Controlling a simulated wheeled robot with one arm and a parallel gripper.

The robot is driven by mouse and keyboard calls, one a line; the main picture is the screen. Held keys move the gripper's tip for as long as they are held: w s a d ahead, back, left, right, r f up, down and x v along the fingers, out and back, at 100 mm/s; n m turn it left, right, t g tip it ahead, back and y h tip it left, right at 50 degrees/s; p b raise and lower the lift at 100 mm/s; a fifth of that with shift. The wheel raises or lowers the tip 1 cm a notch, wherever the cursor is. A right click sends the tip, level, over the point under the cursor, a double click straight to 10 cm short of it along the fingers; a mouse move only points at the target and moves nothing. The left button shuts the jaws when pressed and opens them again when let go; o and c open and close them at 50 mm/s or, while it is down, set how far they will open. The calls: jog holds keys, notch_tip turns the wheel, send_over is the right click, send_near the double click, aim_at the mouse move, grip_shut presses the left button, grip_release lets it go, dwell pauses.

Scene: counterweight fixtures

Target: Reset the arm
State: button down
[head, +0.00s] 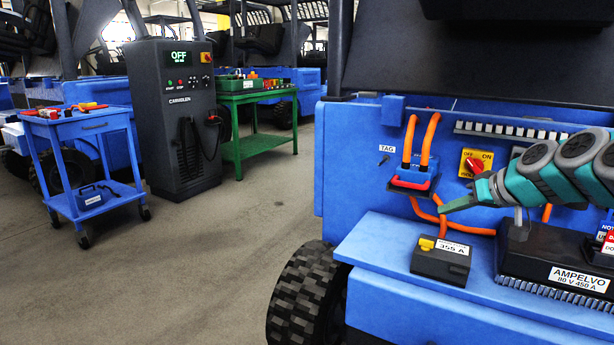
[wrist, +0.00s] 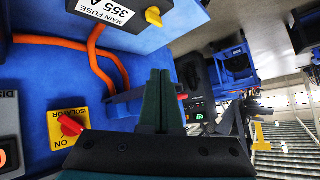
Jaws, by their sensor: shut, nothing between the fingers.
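My gripper (head: 445,209) is at the end of my teal and grey arm, which reaches in from the right in the head view. Its fingers point left, in front of the blue truck panel and near the orange cables. In the wrist view the gripper (wrist: 161,85) shows its two dark green fingers pressed together with nothing between them. The red-and-yellow isolator switch (head: 474,163) is just above the gripper in the head view; it also shows at the left of the wrist view (wrist: 70,127).
The black main fuse box (head: 440,264) sits on the blue ledge (head: 385,255) below the gripper. A connector with a red handle (head: 412,182) and orange cables (head: 428,140) is close to the fingertips. A charger (head: 172,120), blue cart (head: 85,130) and green table (head: 262,97) stand left, across open floor.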

jog(key=s+a+f+n+g, duration=0.1)
jog(key=s+a+f+g, duration=0.25)
jog(key=s+a, duration=0.45)
jog(key=s+a+f+n+g, duration=0.15)
jog(key=s+a+f, duration=0.35)
jog(key=a, duration=0.5)
jog(key=s+f+m+g+h, duration=0.2)
jog(key=s+f, duration=0.3)
jog(key=s, duration=0.8)
jog(key=s+f+m+g+h+p, duration=0.1)
jog(key=s+f+g, duration=0.3)
jog(key=s, duration=1)
notch_tip(320, 180, down, 2)
jog(key=shift+d+f+m+h, duration=0.2)
jog(key=shift+d+m+h, duration=0.25)
jog(key=shift+h, duration=0.25)
jog(key=shift+d, duration=0.15)
